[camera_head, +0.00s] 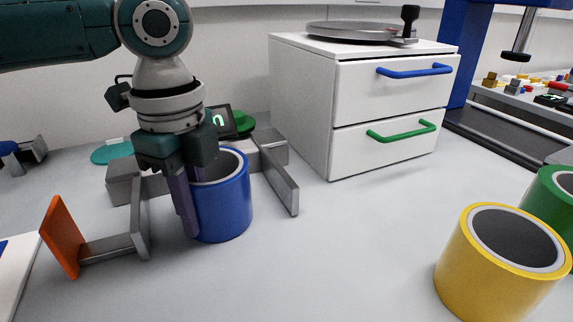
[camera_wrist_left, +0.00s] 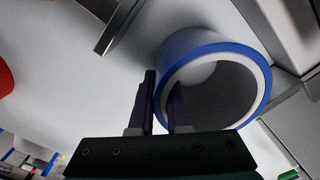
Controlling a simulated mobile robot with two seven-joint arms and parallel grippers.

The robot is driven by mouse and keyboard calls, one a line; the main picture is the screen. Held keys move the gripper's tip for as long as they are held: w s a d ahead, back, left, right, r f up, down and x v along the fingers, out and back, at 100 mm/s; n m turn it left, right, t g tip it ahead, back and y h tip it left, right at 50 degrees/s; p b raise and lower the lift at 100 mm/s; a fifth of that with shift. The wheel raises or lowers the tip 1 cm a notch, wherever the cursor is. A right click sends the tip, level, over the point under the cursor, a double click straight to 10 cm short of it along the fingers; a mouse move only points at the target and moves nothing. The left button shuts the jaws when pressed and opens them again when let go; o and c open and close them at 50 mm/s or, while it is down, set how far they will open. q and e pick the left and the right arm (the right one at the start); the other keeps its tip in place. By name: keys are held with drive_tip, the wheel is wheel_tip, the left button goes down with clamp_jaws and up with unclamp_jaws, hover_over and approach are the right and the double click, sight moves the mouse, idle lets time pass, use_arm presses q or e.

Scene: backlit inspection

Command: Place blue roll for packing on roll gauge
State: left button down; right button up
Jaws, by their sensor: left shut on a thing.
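The blue roll (camera_head: 226,205) stands upright in the middle of the head view, between the two grey jaws of the roll gauge (camera_head: 139,222). The gauge's right jaw (camera_head: 279,180) is apart from the roll, and its small display (camera_head: 220,121) is partly behind my arm. My left gripper (camera_head: 187,208) points down and is shut on the roll's left wall, one finger outside and one inside. The wrist view shows the roll's blue rim (camera_wrist_left: 196,52) beside the fingers (camera_wrist_left: 164,103). I cannot tell whether the roll's bottom touches the surface. My right gripper is out of view.
An orange plate (camera_head: 61,236) sits at the gauge's left end. A yellow roll (camera_head: 458,262) and a green roll (camera_head: 548,207) stand at the right. A white drawer cabinet (camera_head: 300,100) stands behind. The front middle of the table is clear.

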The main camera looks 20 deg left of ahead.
use_arm(q)
drive_tip(key=c, duration=0.9)
unclamp_jaws()
drive_tip(key=shift+f, duration=0.1)
wheel_tip(320, 180, up, 12)
drive_tip(key=shift+r+p, duration=0.2)
drive_tip(key=shift+p, duration=0.9)
